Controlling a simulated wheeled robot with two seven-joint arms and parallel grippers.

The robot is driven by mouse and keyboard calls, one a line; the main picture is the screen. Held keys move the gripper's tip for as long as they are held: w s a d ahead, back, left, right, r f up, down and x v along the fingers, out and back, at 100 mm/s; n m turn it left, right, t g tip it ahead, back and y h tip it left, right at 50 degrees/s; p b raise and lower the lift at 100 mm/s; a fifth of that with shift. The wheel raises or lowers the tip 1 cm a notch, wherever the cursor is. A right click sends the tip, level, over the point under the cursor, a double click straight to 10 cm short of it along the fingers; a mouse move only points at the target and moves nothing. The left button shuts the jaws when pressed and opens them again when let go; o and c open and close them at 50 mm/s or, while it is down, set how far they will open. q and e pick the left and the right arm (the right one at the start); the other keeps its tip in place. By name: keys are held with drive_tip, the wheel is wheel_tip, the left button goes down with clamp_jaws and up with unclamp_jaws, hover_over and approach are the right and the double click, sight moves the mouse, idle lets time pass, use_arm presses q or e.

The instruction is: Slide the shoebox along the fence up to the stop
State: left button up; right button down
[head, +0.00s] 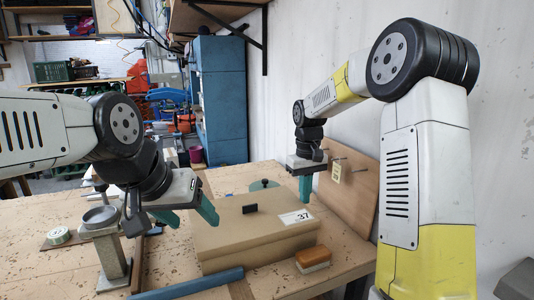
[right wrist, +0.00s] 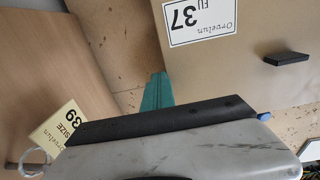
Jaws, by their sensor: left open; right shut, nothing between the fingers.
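The shoebox (head: 225,236) is a tan lidded box on the workbench, with a white "37" label (head: 296,217) and a small black block (head: 250,208) on its lid. The right wrist view shows its lid (right wrist: 225,75) too. My left gripper (head: 188,213) is open, its teal fingers above and beside the box's left end, with no clear contact. My right gripper (head: 305,190) is shut and empty, pointing down beyond the box's back right corner; its teal fingers show in the right wrist view (right wrist: 155,95), apart from the box. I cannot tell surely which parts are fence and stop; a blue bar (head: 190,285) lies in front.
A wooden board with pegs (head: 350,195) stands against the wall on the right, carrying a "39" size tag (right wrist: 60,123). A brush (head: 313,260) lies in front of the box.

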sight(265, 209)
drive_tip(key=shift+s+a, duration=0.9)
drive_tip(key=shift+a, duration=1.25)
drive_tip(key=shift+s+a, duration=0.85)
drive_tip(key=shift+a, duration=1.3)
drive_tip(key=shift+s+a, duration=0.9)
drive_tip(key=shift+a, duration=1.25)
idle(0.5)
drive_tip(key=shift+w+d, duration=0.25)
drive_tip(key=shift+d, duration=0.35)
drive_tip(key=shift+r, duration=4)
